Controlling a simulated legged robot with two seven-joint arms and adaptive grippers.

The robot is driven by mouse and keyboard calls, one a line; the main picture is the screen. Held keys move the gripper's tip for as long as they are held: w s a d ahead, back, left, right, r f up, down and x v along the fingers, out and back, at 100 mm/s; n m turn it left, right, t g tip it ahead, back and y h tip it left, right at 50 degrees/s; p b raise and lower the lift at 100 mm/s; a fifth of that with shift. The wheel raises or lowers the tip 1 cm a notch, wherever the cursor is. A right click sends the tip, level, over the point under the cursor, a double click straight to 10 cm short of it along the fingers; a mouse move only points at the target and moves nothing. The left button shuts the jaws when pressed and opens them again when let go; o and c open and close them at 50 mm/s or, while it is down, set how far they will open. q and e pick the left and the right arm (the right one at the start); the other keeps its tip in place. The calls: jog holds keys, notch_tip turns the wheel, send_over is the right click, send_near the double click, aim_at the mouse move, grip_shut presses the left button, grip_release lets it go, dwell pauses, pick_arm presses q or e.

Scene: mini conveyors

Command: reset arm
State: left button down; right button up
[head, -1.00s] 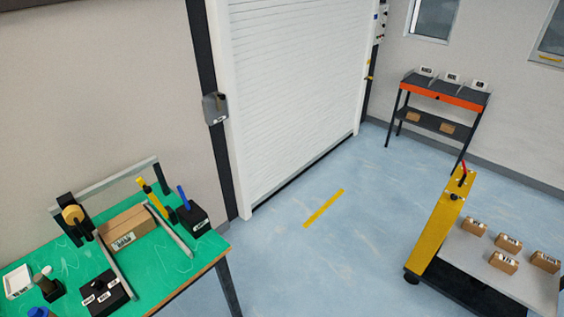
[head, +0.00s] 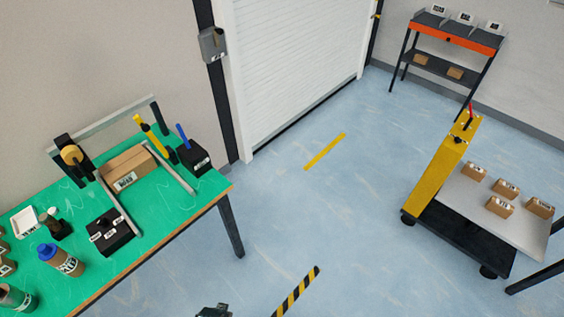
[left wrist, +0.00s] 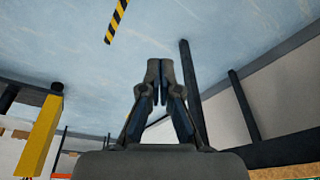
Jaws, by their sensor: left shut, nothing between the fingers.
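My left gripper (left wrist: 160,80) shows in the middle of the left wrist view. Its two dark fingers are together at the tips, and nothing is held between them. It is over open floor, apart from the bench and the carts. In the head view only a small dark piece, likely part of this gripper, shows at the bottom edge, left of a black and yellow floor stripe (head: 296,292). My right gripper is in neither view.
A green workbench (head: 172,212) stands at left with a carton (head: 127,168) and a blue-capped bottle (head: 62,262). A shelf cart (head: 440,70) stands behind. Floor between is clear.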

pick_arm(q)
jog(key=s+a+f+b, duration=0.1)
jog(key=s+f, duration=0.3)
jog(key=f, duration=0.5)
jog(key=s+a+f+g+b, duration=0.1)
jog(key=s+f, duration=0.4)
jog(key=f, duration=0.5)
jog(key=s+a+f+b, duration=0.1)
jog(key=s+f+b, duration=0.2)
jog(key=f, duration=0.7)
jog(key=shift+s+f+g+b, duration=0.25)
jog(key=shift+s+g+b, duration=0.1)
jog(key=shift+s, duration=0.65)
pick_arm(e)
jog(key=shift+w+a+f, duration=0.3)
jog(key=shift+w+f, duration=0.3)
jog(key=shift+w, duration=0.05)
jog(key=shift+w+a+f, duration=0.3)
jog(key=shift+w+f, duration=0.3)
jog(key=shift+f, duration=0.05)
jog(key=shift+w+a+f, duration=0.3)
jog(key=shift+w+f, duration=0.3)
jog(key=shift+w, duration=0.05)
pick_arm(q)
jog(key=shift+d+r, duration=0.1)
jog(key=shift+d, duration=0.35)
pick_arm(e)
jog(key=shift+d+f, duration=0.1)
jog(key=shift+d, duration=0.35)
